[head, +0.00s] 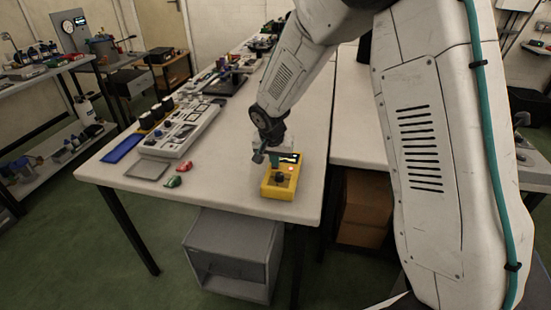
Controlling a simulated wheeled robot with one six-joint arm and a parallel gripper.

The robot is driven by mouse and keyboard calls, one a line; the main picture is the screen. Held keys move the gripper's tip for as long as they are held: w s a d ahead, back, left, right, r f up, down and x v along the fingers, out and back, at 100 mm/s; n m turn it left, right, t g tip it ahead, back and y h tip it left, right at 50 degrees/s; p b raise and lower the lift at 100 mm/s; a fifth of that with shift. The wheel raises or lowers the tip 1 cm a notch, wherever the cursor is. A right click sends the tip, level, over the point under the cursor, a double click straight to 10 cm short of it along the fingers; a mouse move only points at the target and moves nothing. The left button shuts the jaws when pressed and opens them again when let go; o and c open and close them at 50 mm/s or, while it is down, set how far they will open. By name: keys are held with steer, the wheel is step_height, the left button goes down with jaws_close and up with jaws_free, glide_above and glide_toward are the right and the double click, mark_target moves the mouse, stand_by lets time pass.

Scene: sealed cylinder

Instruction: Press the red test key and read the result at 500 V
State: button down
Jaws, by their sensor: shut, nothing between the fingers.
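A yellow tester (280,190) lies on the front right part of the white bench. It has a dark knob (279,178) and a small lit display at its far right side. A small red spot, which looks like the red test key (289,169), glows on its top face. My gripper (275,164) points down over the far side of the tester, its fingers shut and empty. I cannot tell whether the fingertips touch the tester. The display reading is too small to make out.
Red and green clips (178,176) lie left of the tester, beside a grey flat plate (149,169). A long grey panel (182,133) and a blue tray (122,148) stand farther left. The bench (228,185) is clear between the clips and tester.

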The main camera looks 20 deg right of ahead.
mark_target(273, 175)
steer(key=shift+s+f, duration=0.2)
steer(key=shift+f, duration=0.45)
steer(key=shift+r, duration=0.3)
steer(key=w+v, duration=0.1)
steer(key=v, duration=1.3)
steer(key=shift+w+d+r, duration=0.2)
steer(key=shift+w, duration=0.05)
